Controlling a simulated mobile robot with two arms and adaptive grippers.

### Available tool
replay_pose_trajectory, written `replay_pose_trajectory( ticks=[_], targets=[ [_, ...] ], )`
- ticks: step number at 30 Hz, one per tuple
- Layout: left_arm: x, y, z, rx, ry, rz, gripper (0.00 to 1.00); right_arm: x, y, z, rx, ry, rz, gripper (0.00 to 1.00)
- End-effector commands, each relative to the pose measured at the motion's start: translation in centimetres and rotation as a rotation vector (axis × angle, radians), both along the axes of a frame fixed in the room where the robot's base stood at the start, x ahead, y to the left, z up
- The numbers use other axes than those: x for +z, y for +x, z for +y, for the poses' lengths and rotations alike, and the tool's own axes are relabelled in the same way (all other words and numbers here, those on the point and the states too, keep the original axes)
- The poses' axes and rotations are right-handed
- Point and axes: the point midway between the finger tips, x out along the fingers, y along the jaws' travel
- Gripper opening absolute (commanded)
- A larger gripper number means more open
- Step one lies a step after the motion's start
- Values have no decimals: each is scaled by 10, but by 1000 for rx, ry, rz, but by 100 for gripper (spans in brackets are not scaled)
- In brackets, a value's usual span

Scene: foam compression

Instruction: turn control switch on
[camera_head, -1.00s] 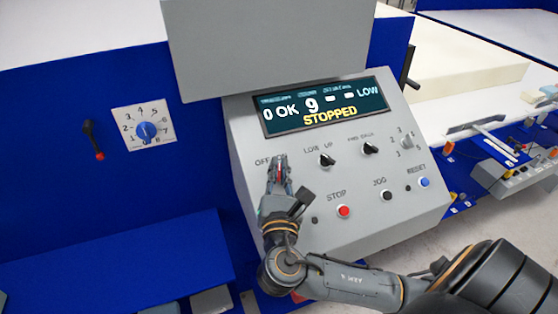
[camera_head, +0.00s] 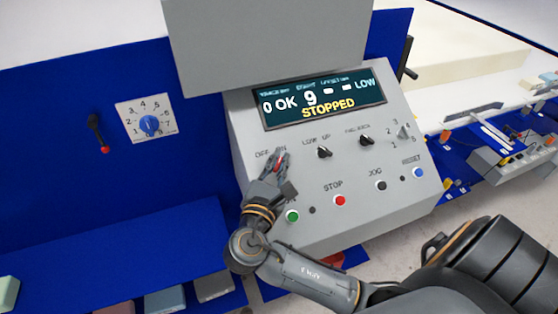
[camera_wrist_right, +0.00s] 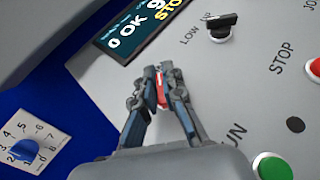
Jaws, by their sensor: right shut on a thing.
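The grey control panel (camera_head: 330,215) has a display (camera_head: 322,102) that reads "0 OK 9", "LOW" and "STOPPED". The control switch (camera_head: 277,165), marked OFF and ON, is a small red piece near the panel's left edge. My right gripper (camera_head: 279,156) is at this switch, with its fingers closed on both sides of the red piece. In the right wrist view the red switch (camera_wrist_right: 161,88) shows between the two fingertips, partly hidden by them. My left gripper is not in view.
Black LOW/UP (camera_head: 324,152) and neighbouring (camera_head: 366,140) knobs sit to the right. Below are a green button (camera_head: 292,216), a red STOP button (camera_head: 340,200), a black JOG button (camera_head: 380,185) and a blue RESET button (camera_head: 418,172). A blue dial (camera_head: 149,125) is at left.

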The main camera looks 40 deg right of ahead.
Motion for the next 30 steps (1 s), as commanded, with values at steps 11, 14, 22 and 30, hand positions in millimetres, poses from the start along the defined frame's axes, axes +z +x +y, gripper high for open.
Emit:
replay_pose_trajectory(
  ticks=[11,14,22,30],
  targets=[
    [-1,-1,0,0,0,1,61,-8,-1,2,4,6,20,32],
    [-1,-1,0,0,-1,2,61,-7,0,2,4,6,18,32],
    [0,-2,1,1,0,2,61,-5,-3,5,3,5,12,32],
    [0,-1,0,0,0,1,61,-5,-34,42,5,9,16,32]
  ],
)
